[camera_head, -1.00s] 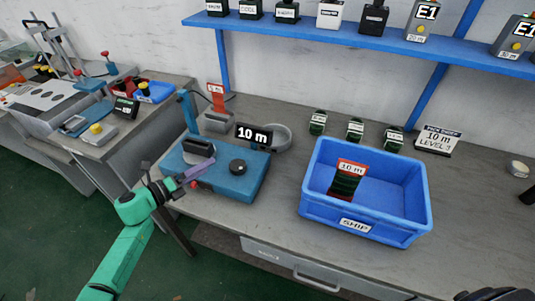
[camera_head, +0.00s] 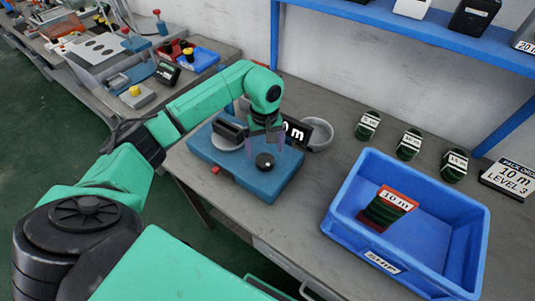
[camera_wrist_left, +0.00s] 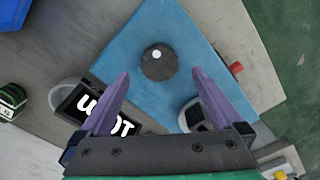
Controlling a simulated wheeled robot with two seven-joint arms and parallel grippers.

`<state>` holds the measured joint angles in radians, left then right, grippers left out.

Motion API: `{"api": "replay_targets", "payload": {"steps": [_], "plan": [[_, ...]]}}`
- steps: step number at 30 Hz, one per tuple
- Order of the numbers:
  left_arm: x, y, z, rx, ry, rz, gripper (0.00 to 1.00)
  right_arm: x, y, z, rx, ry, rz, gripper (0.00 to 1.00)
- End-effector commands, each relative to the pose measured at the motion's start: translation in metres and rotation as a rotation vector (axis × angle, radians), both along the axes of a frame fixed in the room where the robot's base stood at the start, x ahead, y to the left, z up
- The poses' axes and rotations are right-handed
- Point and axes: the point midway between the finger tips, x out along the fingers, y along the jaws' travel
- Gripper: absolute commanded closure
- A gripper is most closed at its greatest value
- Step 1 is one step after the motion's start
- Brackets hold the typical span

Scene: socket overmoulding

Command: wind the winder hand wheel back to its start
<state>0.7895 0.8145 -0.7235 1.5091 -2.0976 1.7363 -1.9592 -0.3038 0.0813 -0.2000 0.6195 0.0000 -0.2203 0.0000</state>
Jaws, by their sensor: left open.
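The winder is a blue box with a black round hand wheel (camera_head: 265,162) on its top. In the left wrist view the hand wheel (camera_wrist_left: 158,62) shows a pale dot near its middle, towards the upper side. My left gripper (camera_head: 264,146) points down above the winder, just behind the wheel. In the left wrist view its two purple fingers (camera_wrist_left: 160,82) are spread, with the wheel ahead of their tips and nothing between them. The "10 m" display (camera_head: 297,131) stands behind, partly hidden by the gripper. My right gripper is not in view.
A blue SHIP bin (camera_head: 345,235) holding a dark green coil with a red "10 m" tag (camera_head: 395,199) stands to the right. Several green coils (camera_head: 409,145) stand behind it. A grey ring-shaped dish (camera_head: 318,134) is beside the display. A blue shelf (camera_head: 400,22) runs above.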

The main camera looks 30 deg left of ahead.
Motion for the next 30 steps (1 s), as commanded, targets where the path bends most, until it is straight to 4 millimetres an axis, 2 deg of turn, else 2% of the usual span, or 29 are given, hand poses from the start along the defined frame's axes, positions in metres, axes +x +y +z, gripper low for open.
{"api": "replay_targets", "payload": {"steps": [3,7,16,22,23,30], "plan": [[-0.001,-0.001,-0.025,-0.002,0.004,0.001,0.0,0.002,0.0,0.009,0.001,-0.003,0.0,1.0],[0.0,-0.001,-0.044,-0.003,0.001,0.001,0.0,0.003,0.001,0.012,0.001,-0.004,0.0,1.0],[0.0,-0.001,-0.051,-0.002,-0.001,0.001,0.0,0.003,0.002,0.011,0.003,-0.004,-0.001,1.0],[0.0,-0.001,-0.051,-0.003,-0.001,0.001,0.77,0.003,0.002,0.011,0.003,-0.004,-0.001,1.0],[0.0,-0.001,-0.051,-0.003,-0.001,0.001,0.82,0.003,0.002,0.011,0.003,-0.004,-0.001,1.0],[0.001,-0.001,-0.051,-0.004,-0.001,0.018,0.82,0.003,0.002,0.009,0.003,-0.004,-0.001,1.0]]}}
